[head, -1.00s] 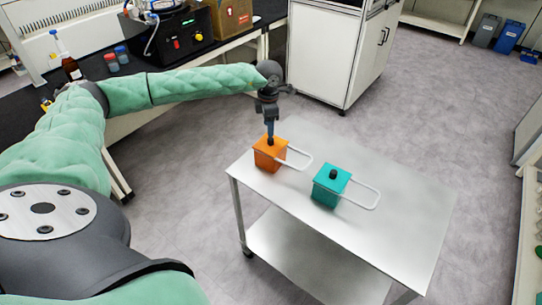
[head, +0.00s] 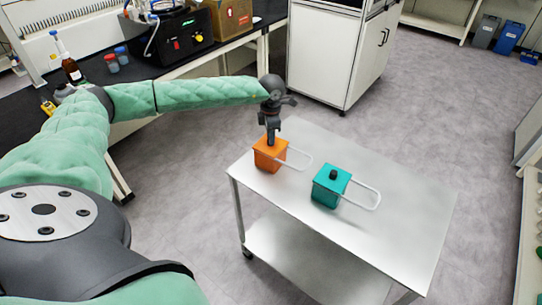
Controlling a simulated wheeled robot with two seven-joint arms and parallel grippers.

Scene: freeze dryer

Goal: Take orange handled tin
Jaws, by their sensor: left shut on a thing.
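The orange tin (head: 268,158) with a pale wire handle stands upright on the far left end of the metal cart's top. My left gripper (head: 270,139) reaches down from above onto the tin's lid and is shut on the knob there; the fingers hide the knob. The tin appears to rest on the cart top. A teal tin (head: 328,190) with a black knob and a similar handle stands to its right, apart from it. My right gripper is not in view.
The cart top (head: 400,230) is bare around and right of the tins. A white cabinet (head: 320,55) stands behind the cart. A dark bench at the back left holds a brown bottle (head: 72,70), a black device (head: 180,40) and a cardboard box (head: 232,18).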

